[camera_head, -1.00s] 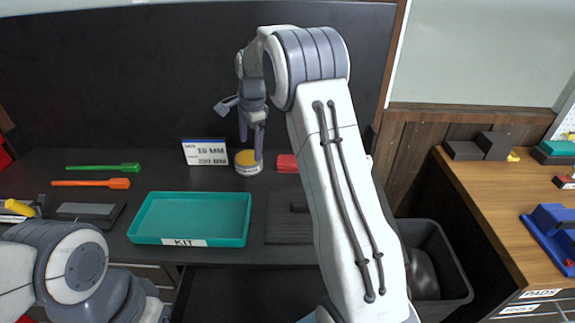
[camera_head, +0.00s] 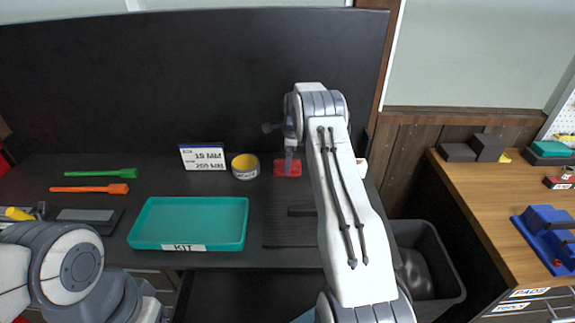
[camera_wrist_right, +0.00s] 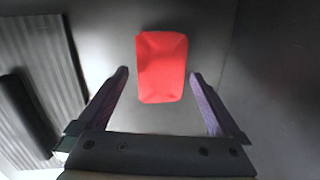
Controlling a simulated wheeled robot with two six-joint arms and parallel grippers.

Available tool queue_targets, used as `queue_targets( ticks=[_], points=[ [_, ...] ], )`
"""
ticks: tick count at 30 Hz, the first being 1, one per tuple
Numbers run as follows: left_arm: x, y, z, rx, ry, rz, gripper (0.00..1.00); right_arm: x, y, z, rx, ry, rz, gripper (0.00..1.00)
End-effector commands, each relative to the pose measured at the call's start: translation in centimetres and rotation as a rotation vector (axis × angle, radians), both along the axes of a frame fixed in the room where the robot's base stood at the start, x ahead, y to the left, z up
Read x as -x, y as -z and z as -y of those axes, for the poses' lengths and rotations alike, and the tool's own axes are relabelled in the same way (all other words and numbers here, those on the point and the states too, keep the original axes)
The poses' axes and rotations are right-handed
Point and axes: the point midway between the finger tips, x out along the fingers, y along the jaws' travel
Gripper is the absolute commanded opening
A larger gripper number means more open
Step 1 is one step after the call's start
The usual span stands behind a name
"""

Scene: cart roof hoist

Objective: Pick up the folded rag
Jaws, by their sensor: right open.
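The folded rag (camera_head: 287,168) is a small red rectangle on the dark bench near the back panel, partly hidden by my right gripper in the head view. In the right wrist view the red rag (camera_wrist_right: 162,66) lies ahead, between and beyond the fingertips. My right gripper (camera_wrist_right: 158,74) is open, with a finger on each side of the rag's near half and gaps to both sides. In the head view the right gripper (camera_head: 291,160) hangs over the rag. I cannot tell its exact height. My left arm shows at the lower left, but its gripper is not visible.
A yellow-topped round tin (camera_head: 245,167) and a white sign (camera_head: 202,157) stand left of the rag. A teal KIT tray (camera_head: 190,243) lies in front. A ribbed dark mat (camera_head: 285,232) with a bar is nearer me. A black bin (camera_head: 448,268) is right.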

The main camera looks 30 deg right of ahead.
Motion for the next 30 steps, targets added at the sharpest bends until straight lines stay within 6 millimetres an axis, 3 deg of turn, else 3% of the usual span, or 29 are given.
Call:
queue_targets(
  ticks=[1,6,13,14,18,19,30],
  points=[
    [0.0,-1.0,0.0,0.0,0.0,0.0,0.5,-0.1,0.4,0.1,-0.001,0.0,-0.002,1.0],
    [0.0,-1.4,0.0,0.0,0.001,0.0,0.5,-0.4,2.2,0.1,0.001,0.0,0.001,1.0],
    [0.0,-1.3,0.0,0.0,0.002,0.0,0.5,-0.5,2.4,0.1,0.001,-0.001,0.003,1.0],
    [0.0,-1.3,0.0,0.0,0.002,0.0,0.5,-0.5,2.4,0.1,0.001,-0.001,0.002,0.92],
    [0.0,-1.3,0.0,0.0,0.001,0.0,0.5,-0.5,2.4,0.1,0.001,-0.001,0.002,0.39],
    [0.0,-1.3,0.0,0.0,0.001,0.0,0.5,-0.5,2.4,0.1,0.001,-0.001,0.002,0.35],
    [0.0,-0.8,0.0,0.0,0.001,0.0,0.5,-0.5,1.8,0.1,0.002,-0.001,0.004,0.34]
  ],
)
